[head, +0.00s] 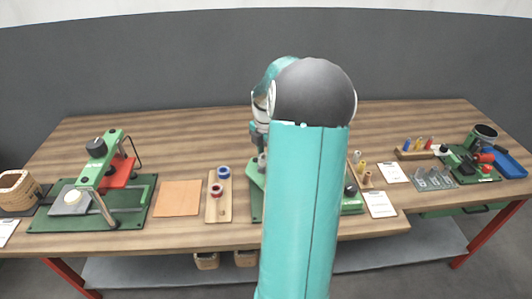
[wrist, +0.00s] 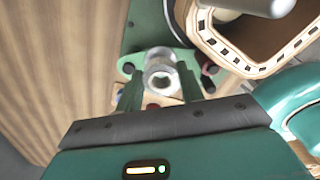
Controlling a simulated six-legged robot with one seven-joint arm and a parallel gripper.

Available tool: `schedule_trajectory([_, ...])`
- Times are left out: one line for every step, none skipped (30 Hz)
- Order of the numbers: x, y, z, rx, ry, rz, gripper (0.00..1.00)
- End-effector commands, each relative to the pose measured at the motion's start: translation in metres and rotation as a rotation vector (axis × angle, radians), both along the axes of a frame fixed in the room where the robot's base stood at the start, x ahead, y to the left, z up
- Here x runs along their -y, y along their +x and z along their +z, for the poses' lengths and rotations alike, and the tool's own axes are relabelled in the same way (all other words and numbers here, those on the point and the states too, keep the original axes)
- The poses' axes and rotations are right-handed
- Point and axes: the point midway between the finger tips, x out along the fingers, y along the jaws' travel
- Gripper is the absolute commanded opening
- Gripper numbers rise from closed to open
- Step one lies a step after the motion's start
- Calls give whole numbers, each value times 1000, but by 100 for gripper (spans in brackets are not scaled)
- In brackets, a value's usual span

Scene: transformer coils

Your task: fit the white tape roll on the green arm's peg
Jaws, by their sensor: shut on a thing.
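In the wrist view my gripper (wrist: 160,88) is shut on the white tape roll (wrist: 160,66), a pale ring with its hole facing the camera. Green machine parts (wrist: 150,28) lie beyond the roll, with dark knobs beside it. I cannot make out the peg, or whether the roll touches it. In the head view my teal arm covers most of the green base (head: 352,207) in the middle of the table. The roll and my fingertips cannot be made out there.
A wooden board (head: 225,212) with red (head: 216,189) and blue (head: 224,172) rolls stands left of my arm. An orange sheet (head: 178,198) and another green machine (head: 110,205) lie farther left.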

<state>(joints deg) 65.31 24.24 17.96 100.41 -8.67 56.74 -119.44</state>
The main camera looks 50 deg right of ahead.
Motion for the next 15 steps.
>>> schedule_trajectory([0,0,0,0,0,0,16])
schedule_trajectory([0,0,0,0,0,0,16])
schedule_trajectory([0,0,0,0,0,0,16])
schedule_trajectory([0,0,0,0,0,0,16])
schedule_trajectory([0,0,0,0,0,0,16])
schedule_trajectory([0,0,0,0,0,0,16])
schedule_trajectory([0,0,-1,0,0,0,16])
schedule_trajectory([0,0,-1,0,0,0,16])
schedule_trajectory([0,0,-2,0,0,0,16])
schedule_trajectory([0,0,-3,0,0,0,16])
schedule_trajectory([0,0,-4,0,0,0,16])
schedule_trajectory([0,0,-5,0,0,0,16])
schedule_trajectory([0,0,-6,0,0,0,16])
schedule_trajectory([0,0,-7,0,0,0,16])
schedule_trajectory([0,0,-8,0,0,0,16])
